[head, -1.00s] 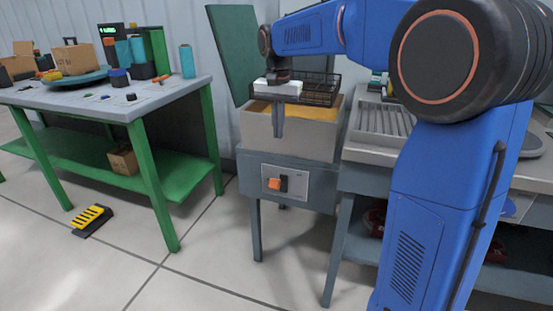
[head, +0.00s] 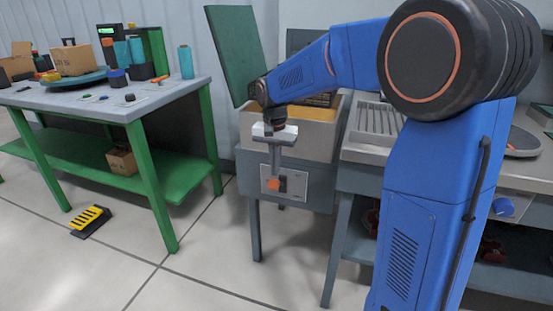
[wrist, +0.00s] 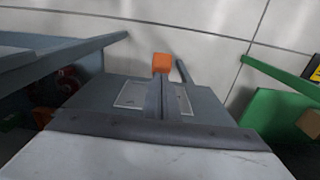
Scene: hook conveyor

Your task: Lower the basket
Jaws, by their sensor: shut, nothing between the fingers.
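The dark wire basket (head: 321,99) is at the grey fryer vat (head: 312,147) with yellow oil (head: 312,114). My arm hides most of it, so its height is hard to tell. An orange knob (head: 274,185) sits on the light panel on the fryer's front. It also shows in the wrist view (wrist: 162,63), just beyond the fingers. My gripper (head: 275,172) is shut and empty, pointing down in front of the fryer. Its fingertips overlap the knob in the head view; I cannot tell whether they touch it. In the wrist view my gripper (wrist: 160,88) is a closed pair of fingers.
A green raised lid (head: 236,55) stands behind the fryer. A ribbed metal counter (head: 376,125) adjoins it on the right. A green-legged table (head: 150,95) with several items stands left. A yellow-black pedal (head: 90,220) lies on the floor. The floor before the fryer is clear.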

